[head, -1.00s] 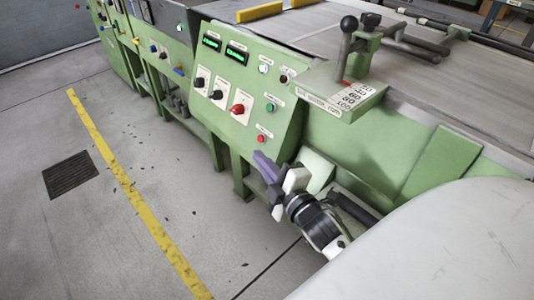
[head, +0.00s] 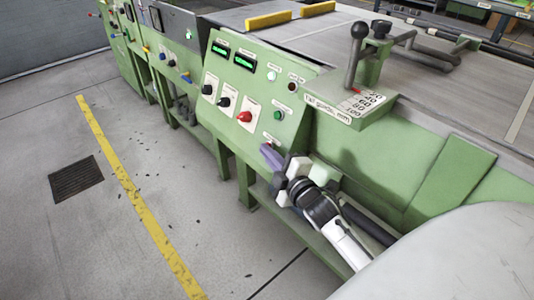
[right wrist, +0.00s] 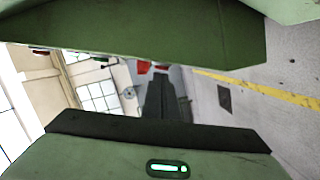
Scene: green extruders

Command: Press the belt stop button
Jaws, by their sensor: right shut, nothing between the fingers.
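The green control panel (head: 250,90) stands at centre in the head view. It carries a green button (head: 278,115) at its lower right and a red knob (head: 244,117) left of that. The small red button low on the panel, seen earlier, is now hidden behind my right gripper (head: 269,154). The gripper's purple fingers are shut and empty, at the panel's lower right edge. I cannot tell whether they touch the button. A small red part (right wrist: 143,66) shows in the right wrist view; which control it is stays unclear. My left gripper is out of view.
A lever with a black ball (head: 359,31) stands on a scale block (head: 350,107) right of the panel. The belt (head: 300,40) lies behind. Open floor with a yellow line (head: 130,180) and a grate (head: 76,178) is at left.

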